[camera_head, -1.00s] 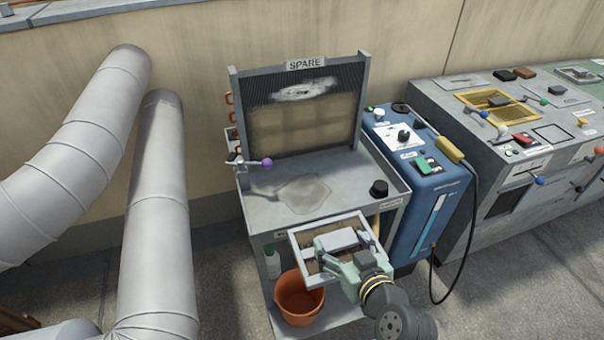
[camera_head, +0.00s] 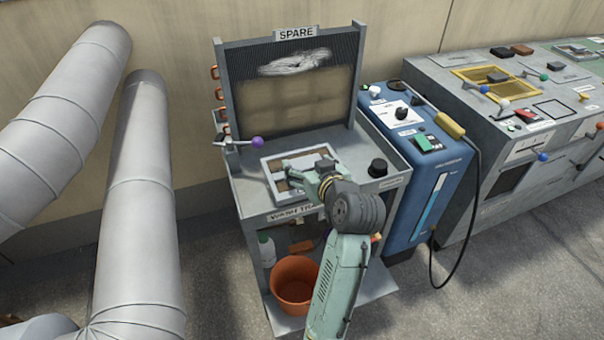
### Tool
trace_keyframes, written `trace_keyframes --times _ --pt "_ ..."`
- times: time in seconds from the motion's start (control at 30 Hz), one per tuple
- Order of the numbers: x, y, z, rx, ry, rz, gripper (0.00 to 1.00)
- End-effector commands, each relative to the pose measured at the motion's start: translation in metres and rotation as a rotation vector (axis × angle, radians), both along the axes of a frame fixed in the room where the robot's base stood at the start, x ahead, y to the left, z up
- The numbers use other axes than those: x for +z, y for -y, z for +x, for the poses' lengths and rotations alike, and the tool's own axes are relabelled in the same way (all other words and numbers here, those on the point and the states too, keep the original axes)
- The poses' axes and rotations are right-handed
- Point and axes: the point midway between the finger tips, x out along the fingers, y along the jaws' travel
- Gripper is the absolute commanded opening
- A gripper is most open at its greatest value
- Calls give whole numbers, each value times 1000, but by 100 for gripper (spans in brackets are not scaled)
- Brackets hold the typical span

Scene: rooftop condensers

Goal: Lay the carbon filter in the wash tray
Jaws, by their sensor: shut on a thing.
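The carbon filter (camera_head: 304,154) is a flat panel with a pale grey frame and brown inside. My gripper (camera_head: 290,177) is shut on it from above, and my fingers and wrist hide its near right part. The wash tray (camera_head: 247,192) is the grey, rimmed top of the bench, with a partly covered label on its front edge. The filter is over the middle of the tray, inside its rim as seen from here. I cannot tell whether it touches the tray floor.
A finned panel marked SPARE (camera_head: 295,95) stands upright behind the tray. A purple-knobbed lever (camera_head: 256,142) is at the tray's left, a black knob (camera_head: 377,168) at its right. A blue machine (camera_head: 425,170) stands close on the right. An orange bucket (camera_head: 293,282) sits below.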

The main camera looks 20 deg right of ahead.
Motion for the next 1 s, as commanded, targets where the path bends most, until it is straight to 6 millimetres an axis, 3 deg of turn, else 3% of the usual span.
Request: trace_keyframes --times 0.2,0.3,0.53,0.7,1.0 --pt "3 -2 46 2 1 -1 38" --pt "-19 -1 42 -1 -4 2 38" --pt "-38 -1 41 -1 -2 0 38" --pt "-63 -1 41 -2 -3 2 38" --pt "-70 -1 45 -2 2 -1 38"
